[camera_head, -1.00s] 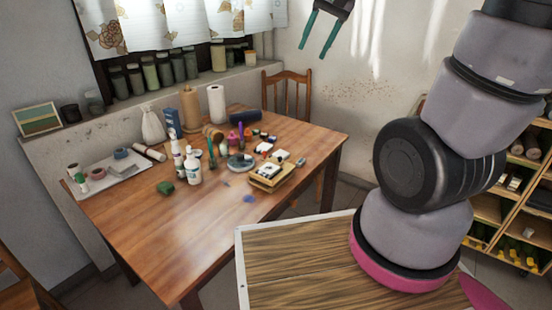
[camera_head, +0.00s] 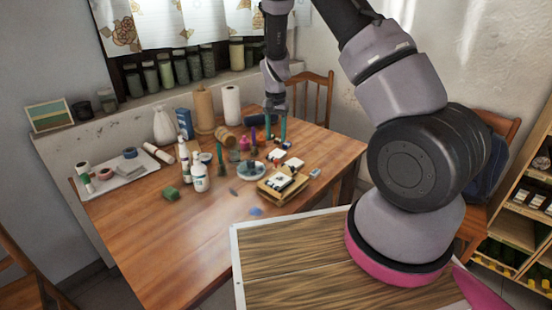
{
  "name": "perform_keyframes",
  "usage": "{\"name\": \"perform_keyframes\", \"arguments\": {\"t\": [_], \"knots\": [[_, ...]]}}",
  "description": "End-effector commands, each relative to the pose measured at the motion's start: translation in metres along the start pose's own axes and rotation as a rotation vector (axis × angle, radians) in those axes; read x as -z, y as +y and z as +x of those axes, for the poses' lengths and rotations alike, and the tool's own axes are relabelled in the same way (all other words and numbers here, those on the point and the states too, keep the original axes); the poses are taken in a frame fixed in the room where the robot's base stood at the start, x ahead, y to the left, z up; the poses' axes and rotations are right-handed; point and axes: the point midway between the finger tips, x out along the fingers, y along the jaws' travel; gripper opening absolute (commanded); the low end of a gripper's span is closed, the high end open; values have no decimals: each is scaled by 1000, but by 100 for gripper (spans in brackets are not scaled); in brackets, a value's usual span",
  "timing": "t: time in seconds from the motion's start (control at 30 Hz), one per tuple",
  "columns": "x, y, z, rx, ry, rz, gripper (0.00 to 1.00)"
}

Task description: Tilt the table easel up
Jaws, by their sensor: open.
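A small light-wood stand that looks like the table easel (camera_head: 268,193) lies low on the wooden table (camera_head: 200,235), right of the middle. A dark and white flat piece rests on top of it. Its hinge and supports are too small to make out. My gripper (camera_head: 275,138) points down with its two teal fingers apart. It is above the far part of the table, behind the easel in the picture and apart from it. Nothing shows between the fingers.
Paper rolls (camera_head: 231,105) stand farther back. A white tray (camera_head: 125,172) lies at the left. The table's front is mostly clear.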

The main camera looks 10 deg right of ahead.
Motion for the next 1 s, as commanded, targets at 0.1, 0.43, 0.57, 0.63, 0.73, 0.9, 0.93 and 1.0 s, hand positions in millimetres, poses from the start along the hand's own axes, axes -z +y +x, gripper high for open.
{"name": "perform_keyframes", "arguments": {"t": [0.1,0.43,0.57,0.63,0.73,0.9,0.93,1.0], "knots": [[0,1,17,-2,-3,1,54],[-1,1,78,-2,-4,2,54],[0,1,94,-1,-3,1,54],[0,0,99,0,-2,1,54],[0,0,103,0,-1,0,54],[0,0,103,1,-1,0,54],[0,0,103,1,-1,0,54],[0,0,103,1,-1,0,50]]}}
